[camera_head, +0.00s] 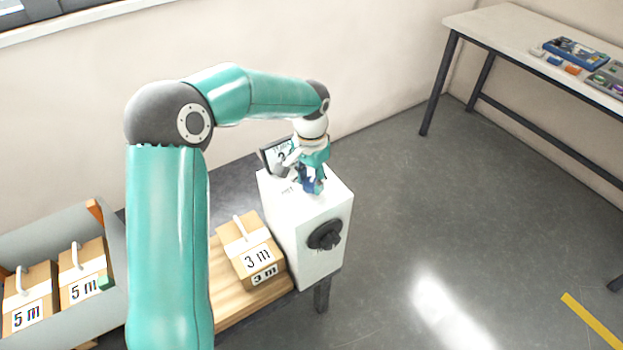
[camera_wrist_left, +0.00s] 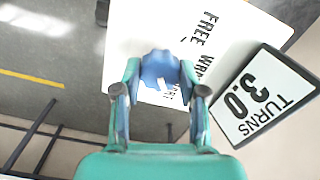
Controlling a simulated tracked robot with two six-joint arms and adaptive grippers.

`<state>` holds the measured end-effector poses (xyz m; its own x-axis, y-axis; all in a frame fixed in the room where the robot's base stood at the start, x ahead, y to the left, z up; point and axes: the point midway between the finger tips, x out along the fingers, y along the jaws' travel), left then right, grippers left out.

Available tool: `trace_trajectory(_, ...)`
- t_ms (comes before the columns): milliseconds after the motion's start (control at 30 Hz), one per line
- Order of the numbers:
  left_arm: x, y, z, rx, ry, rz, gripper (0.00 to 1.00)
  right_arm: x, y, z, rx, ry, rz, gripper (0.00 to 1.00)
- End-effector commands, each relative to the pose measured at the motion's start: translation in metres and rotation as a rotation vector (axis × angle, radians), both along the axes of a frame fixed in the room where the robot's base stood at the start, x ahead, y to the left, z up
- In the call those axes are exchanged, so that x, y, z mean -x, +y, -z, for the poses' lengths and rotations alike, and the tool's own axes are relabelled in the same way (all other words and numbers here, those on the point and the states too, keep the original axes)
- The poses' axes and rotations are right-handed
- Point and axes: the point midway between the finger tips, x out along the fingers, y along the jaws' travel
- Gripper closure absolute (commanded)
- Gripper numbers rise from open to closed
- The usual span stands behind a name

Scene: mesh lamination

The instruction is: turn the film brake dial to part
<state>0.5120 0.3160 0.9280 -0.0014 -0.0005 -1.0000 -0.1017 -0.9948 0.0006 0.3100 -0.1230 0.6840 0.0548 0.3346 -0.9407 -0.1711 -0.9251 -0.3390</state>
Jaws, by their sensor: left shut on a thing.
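The film brake dial (camera_wrist_left: 158,66) is a blue knob with a white mark, on top of a white box (camera_head: 318,208). My left gripper (camera_wrist_left: 160,90) is shut on the dial, one finger on each side, and comes down onto the box top in the head view (camera_head: 313,176). In the left wrist view the printed word FREE (camera_wrist_left: 208,30) shows, with a partly hidden word starting WR beside it. A few letters ending in RT show close to the white mark. Exactly where the mark points, I cannot tell. My right gripper is not in view.
A tilted sign reading TURNS 3.0 (camera_wrist_left: 265,95) stands beside the dial. A black knob (camera_head: 325,234) is on the box's side. A 3 m carton (camera_head: 249,250) stands left of the box, and 5 m cartons (camera_head: 82,275) sit in a grey bin.

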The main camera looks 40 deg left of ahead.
Motion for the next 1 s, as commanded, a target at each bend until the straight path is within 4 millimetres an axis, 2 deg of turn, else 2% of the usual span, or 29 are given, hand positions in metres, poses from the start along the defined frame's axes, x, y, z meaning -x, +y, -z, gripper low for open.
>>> trace_trajectory(300,-0.0009,0.0002,-0.0010,0.000,-0.005,0.089,0.94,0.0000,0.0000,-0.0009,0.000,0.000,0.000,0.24)
trace_trajectory(700,-0.0007,0.0005,-0.0010,-0.002,-0.003,0.099,0.93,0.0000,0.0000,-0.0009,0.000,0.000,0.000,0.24)
trace_trajectory(733,-0.0007,0.0005,-0.0010,-0.002,-0.003,0.099,0.57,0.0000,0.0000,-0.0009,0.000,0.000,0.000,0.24)
trace_trajectory(867,-0.0005,0.0006,-0.0008,-0.001,-0.003,0.098,0.35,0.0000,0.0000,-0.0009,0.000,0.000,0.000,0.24)
trace_trajectory(1000,-0.0003,0.0005,-0.0005,-0.001,-0.002,0.097,0.34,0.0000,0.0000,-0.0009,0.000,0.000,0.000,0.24)
